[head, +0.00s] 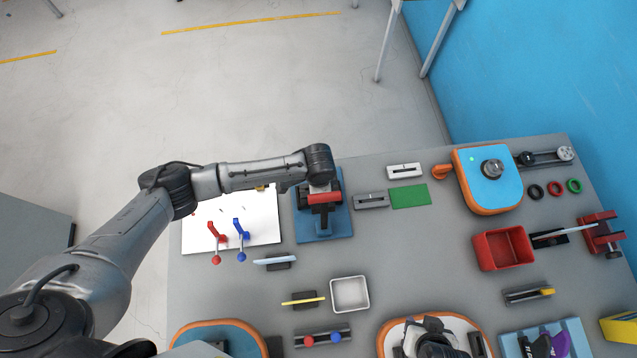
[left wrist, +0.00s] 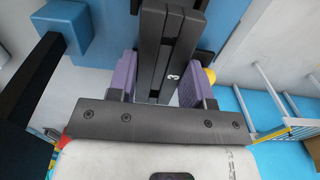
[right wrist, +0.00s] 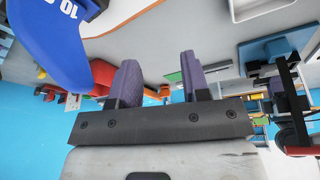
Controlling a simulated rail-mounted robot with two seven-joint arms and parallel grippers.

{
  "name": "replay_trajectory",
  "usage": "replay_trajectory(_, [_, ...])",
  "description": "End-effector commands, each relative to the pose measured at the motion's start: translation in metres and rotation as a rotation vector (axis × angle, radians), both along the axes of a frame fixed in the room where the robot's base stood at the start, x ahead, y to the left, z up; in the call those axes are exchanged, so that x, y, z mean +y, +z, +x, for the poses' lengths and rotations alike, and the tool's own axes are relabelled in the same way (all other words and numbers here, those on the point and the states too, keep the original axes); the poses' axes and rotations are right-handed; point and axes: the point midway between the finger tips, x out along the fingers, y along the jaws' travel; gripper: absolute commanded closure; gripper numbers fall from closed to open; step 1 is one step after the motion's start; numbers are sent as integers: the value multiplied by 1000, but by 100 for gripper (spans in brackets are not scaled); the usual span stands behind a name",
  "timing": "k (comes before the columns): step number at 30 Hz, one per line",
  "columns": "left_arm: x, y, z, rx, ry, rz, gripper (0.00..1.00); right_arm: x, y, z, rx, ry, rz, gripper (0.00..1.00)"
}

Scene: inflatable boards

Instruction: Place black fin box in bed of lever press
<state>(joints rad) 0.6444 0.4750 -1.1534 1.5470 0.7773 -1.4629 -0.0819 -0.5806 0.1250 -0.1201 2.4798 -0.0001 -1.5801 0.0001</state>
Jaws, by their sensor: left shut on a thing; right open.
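The lever press stands on a blue base (head: 306,230) at the far side of the table, with a red part (head: 324,198) and a dark column. In the left wrist view, my left gripper (left wrist: 155,75) is shut on the black fin box (left wrist: 172,40), a long slotted dark piece marked 3. I cannot tell if it touches the bed. My right gripper (head: 434,328) is open and empty near the front edge; its fingers (right wrist: 157,80) are apart.
A white bin (head: 350,278) and a yellow-edged holder (head: 303,300) stand in front of the press. A red box (head: 503,250) and a blue-orange machine (head: 487,180) stand to the right. A blue piece marked 10 (right wrist: 55,35) is close beside my right gripper.

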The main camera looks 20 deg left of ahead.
Motion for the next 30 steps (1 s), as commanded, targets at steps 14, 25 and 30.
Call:
replay_trajectory(14, [0,-31,0,-1,-1,1,79,2,-2,0,0,-6,8,57])
replay_trajectory(25, [0,-34,0,1,0,1,38,2,-3,0,0,-5,8,57])
replay_trajectory(30, [0,-34,0,1,0,1,28,1,-3,0,0,-3,4,57])
